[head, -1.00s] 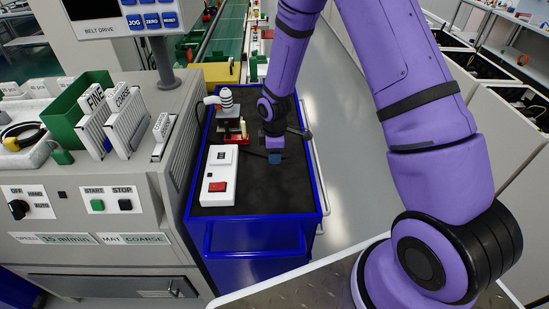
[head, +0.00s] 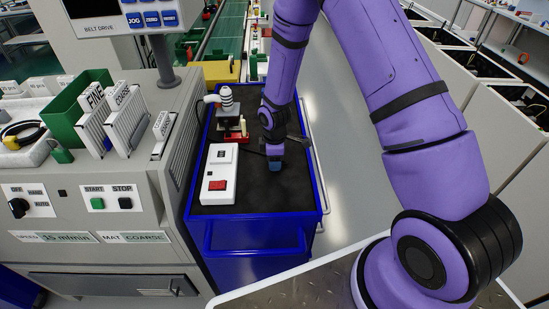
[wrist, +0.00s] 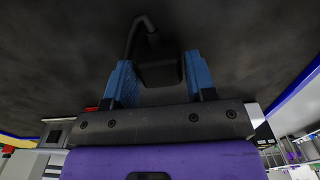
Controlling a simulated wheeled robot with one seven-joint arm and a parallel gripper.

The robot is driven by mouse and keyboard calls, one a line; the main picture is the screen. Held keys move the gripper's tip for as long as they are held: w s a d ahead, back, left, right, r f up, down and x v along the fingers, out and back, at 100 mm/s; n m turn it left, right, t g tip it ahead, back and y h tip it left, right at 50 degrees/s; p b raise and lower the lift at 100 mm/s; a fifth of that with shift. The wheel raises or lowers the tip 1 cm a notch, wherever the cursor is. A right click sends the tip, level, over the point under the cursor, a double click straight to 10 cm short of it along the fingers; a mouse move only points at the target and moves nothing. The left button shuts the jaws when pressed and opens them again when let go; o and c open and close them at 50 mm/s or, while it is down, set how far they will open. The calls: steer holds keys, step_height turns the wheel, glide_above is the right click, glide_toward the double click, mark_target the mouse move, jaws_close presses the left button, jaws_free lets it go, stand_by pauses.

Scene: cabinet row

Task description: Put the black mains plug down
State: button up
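A black cable (wrist: 133,38) bends away from the plug over the dark mat. In the head view my gripper (head: 275,166) points down low over the black top (head: 265,195) of a blue trolley, and hides the plug. I cannot tell whether the plug touches the mat.
A white socket box (head: 219,174) with a red switch lies left of my gripper. Behind stand a red block (head: 237,139) and a grey-and-white device (head: 226,103). The mat's front right is clear. A blue rim (head: 262,214) edges the trolley. A grey machine panel (head: 90,205) stands left.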

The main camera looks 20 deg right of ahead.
steer(key=shift+o, duration=0.8)
steer(key=s+d+r+m+t, duration=0.1)
steer(key=s+r+m, duration=0.1)
steer(key=r, duration=1.1)
steer(key=s+d+r+m, duration=0.1)
steer(key=s+d+r, duration=0.1)
steer(key=r, duration=1.1)
steer(key=s+d+r+m+t, duration=0.3)
steer(key=s+r+m, duration=0.4)
steer(key=s+r, duration=0.85)
steer(key=s+r+m+t, duration=0.1)
steer(key=s+r+m, duration=0.2)
steer(key=s, duration=0.7)
steer(key=shift+d+r+m, duration=0.2)
steer(key=shift+d+m, duration=0.25)
steer(key=shift+m, duration=0.25)
